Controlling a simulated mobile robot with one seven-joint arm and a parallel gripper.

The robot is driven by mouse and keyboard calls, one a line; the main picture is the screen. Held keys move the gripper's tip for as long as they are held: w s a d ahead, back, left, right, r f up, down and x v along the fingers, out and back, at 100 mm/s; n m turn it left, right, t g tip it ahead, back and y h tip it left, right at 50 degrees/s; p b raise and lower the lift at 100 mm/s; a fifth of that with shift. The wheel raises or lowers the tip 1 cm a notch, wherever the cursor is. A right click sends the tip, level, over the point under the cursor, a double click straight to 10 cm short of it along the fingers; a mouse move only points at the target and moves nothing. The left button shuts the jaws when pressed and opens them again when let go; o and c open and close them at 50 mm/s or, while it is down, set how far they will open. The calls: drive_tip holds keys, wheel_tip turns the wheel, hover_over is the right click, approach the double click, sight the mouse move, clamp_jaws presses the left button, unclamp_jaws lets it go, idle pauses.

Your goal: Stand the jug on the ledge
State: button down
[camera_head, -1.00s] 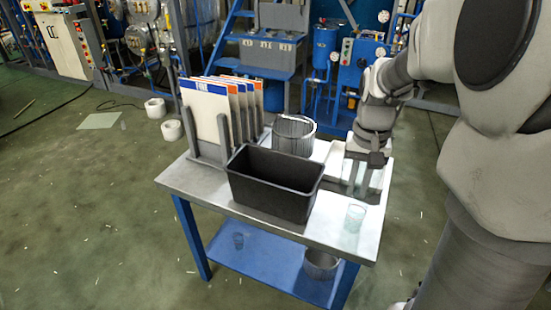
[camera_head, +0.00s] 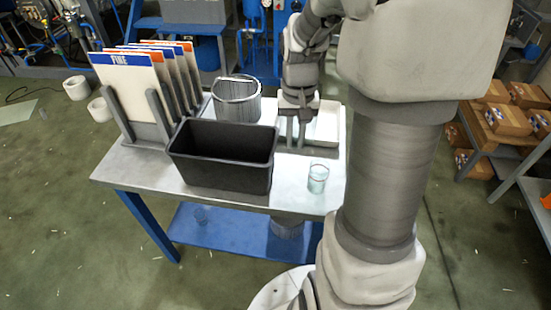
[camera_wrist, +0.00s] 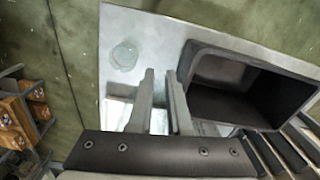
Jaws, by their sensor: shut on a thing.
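No thing I can surely call the jug shows. A cylindrical pot with a thin rim handle (camera_head: 236,103) stands upright on the table behind the black bin. A clear beaker with pale greenish contents (camera_head: 318,180) stands near the table's front right; it also shows in the wrist view (camera_wrist: 124,55). My gripper (camera_head: 296,140) points down over the left part of a shallow white tray (camera_head: 328,128), behind the beaker and touching neither it nor the pot. In the wrist view its fingers (camera_wrist: 163,82) stand close together with a narrow gap. What they hold cannot be made out.
A black open bin (camera_head: 220,182) fills the table's middle front, left of my gripper. A rack of upright panels (camera_head: 130,85) stands at the left. The blue lower shelf (camera_head: 215,238) holds vessels. Brown boxes (camera_head: 495,118) sit on a bench at right.

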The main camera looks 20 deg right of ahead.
wheel_tip(320, 180, down, 13)
drive_tip(key=shift+r+b, duration=0.2)
drive_tip(key=shift+b, duration=0.7)
drive_tip(key=shift+f, duration=0.2)
drive_tip(key=c, duration=0.8)
unclamp_jaws()
drive_tip(key=shift+r, duration=0.1)
drive_tip(key=shift+c, duration=0.2)
drive_tip(key=shift+r, duration=0.15)
